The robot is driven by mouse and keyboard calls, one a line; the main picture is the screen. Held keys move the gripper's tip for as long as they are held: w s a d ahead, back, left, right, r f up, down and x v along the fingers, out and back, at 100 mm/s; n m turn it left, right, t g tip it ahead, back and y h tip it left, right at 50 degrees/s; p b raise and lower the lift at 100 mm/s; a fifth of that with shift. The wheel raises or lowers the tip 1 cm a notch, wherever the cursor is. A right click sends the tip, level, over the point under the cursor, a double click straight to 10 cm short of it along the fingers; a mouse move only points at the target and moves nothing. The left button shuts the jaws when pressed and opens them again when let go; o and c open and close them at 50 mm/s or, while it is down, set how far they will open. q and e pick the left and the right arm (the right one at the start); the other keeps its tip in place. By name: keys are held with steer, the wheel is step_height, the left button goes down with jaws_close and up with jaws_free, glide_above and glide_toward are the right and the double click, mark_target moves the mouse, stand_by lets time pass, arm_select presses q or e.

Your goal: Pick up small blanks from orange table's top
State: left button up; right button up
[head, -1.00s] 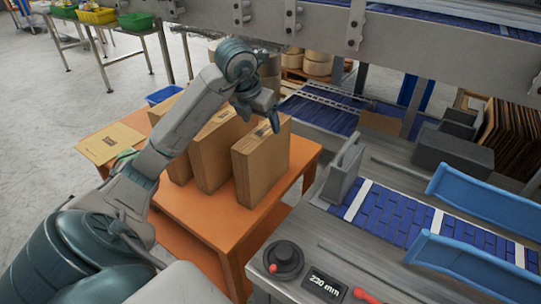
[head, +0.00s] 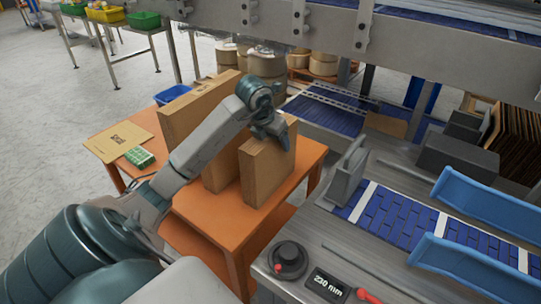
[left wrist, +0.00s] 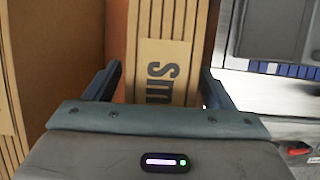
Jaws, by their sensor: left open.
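The small blanks (head: 266,172) stand upright as a brown cardboard bundle near the right edge of the orange table's top (head: 225,226). In the left wrist view the bundle marked "sm" (left wrist: 166,60) stands between my open left fingers. My left gripper (head: 274,133) is at the top of this bundle, its jaws apart; gaps show beside the cardboard, and I cannot tell whether either finger touches it. My arm hides part of the table and of the bundles behind. My right gripper is out of view.
Larger upright cardboard bundles (head: 190,112) stand close on the left. A flat cardboard piece (head: 118,139) and a green item (head: 140,157) lie at the table's left. The grey machine with blue guides (head: 490,205) is close on the right.

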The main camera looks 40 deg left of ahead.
arm_select(q)
steer(key=shift+f+b, duration=0.25)
steer(key=shift+b, duration=0.05)
stand_by(0.5)
jaws_close()
steer(key=shift+r, duration=0.15)
